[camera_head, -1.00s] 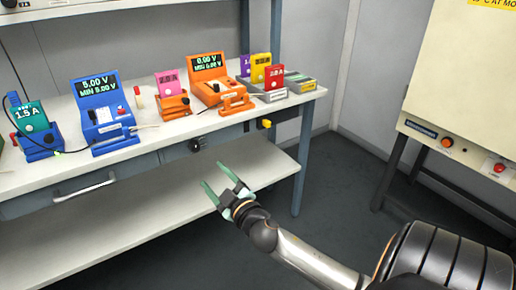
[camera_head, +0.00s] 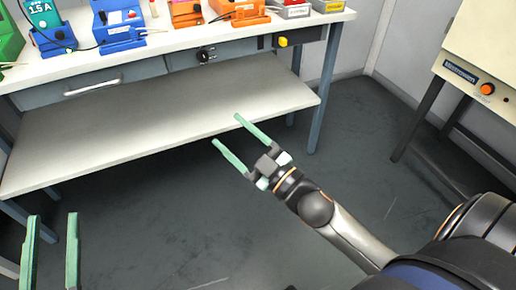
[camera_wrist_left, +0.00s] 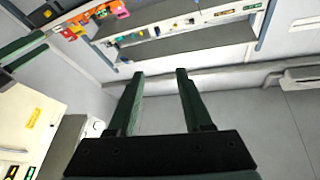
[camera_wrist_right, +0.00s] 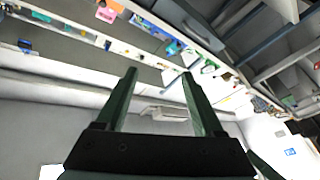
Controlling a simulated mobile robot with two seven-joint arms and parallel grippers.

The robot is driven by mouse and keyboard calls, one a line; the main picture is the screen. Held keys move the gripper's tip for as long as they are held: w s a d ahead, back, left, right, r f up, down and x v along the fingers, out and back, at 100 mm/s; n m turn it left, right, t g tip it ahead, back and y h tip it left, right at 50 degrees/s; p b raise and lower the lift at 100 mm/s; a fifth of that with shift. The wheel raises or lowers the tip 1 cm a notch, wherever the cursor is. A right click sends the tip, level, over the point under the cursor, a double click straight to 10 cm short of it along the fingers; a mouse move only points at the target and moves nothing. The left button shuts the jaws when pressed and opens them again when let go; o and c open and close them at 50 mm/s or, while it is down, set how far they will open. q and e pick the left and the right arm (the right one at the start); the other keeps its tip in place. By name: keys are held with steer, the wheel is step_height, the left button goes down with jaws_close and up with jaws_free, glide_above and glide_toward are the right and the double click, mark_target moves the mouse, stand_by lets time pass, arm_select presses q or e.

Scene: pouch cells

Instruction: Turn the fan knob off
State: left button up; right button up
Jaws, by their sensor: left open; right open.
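A black round knob (camera_head: 205,57) sits on the front panel under the bench top, right of the drawer. I cannot read a label that marks it as the fan knob. A yellow knob (camera_head: 283,41) is further right on the same front edge. My right gripper (camera_head: 228,130) is open and empty, over the lower shelf's front edge, below and apart from the black knob. My left gripper (camera_head: 53,216) is open and empty at the lower left, far from both knobs. Both wrist views show open fingers with nothing between them.
The bench top (camera_head: 165,42) holds blue and orange testers. The drawer handle (camera_head: 93,88) projects left of the black knob. The lower shelf (camera_head: 160,120) is bare. A cream cabinet with an orange knob (camera_head: 487,88) stands right. The floor between is clear.

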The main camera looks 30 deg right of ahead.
arm_select(q)
steer(key=shift+s+d+f, duration=0.4)
steer(key=shift+d, duration=0.2)
arm_select(e)
steer(key=shift+s+a+r+y, duration=0.1)
steer(key=shift+s+y, duration=0.1)
steer(key=shift+s, duration=0.45)
steer(key=shift+s+a+r+y, duration=0.1)
steer(key=shift+s+y, duration=0.1)
steer(key=shift+s, duration=0.45)
